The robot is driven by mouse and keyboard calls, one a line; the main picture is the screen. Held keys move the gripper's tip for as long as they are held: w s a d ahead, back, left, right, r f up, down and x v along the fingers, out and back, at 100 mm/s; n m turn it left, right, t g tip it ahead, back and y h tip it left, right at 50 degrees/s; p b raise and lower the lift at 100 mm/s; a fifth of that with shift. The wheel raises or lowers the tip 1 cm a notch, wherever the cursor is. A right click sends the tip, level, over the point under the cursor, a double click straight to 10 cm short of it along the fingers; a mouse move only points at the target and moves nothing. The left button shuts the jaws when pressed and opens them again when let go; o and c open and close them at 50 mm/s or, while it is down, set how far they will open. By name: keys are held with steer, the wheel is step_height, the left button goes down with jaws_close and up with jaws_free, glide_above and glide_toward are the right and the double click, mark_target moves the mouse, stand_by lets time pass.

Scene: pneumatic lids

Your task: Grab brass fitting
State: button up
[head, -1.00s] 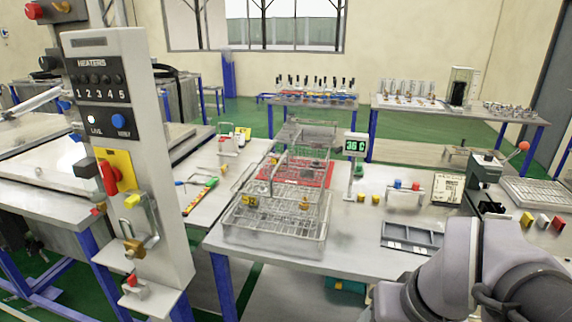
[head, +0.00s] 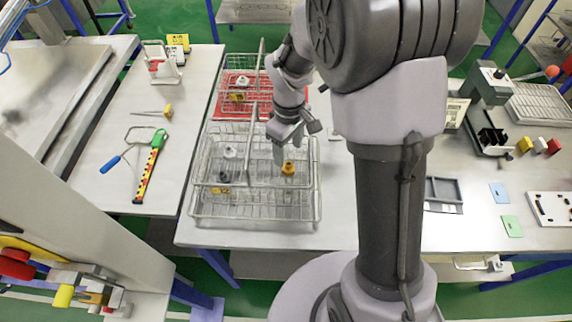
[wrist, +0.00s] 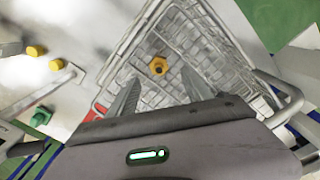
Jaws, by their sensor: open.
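The brass fitting (head: 288,168) is a small yellow-gold hex piece with a hole. It sits inside the near wire basket (head: 206,212), toward its right side. In the wrist view the brass fitting (wrist: 158,66) lies just beyond the gap between my fingertips, apart from both. My gripper (head: 290,150) is open and empty, pointing down into the basket over the fitting. In the wrist view both gripper fingers (wrist: 160,80) show spread apart.
The near basket also holds a pale fitting (head: 229,151) and a dark-and-yellow piece (head: 222,178) on the left. Basket walls surround my fingers. A grey tray (head: 443,194) lies to the right.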

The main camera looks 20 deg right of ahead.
mark_target(288, 163)
step_height(288, 163, down, 8)
steer(key=shift+w+f+b, duration=0.1)
steer(key=shift+w+b, duration=0.05)
steer(key=shift+b, duration=0.95)
jaws_close()
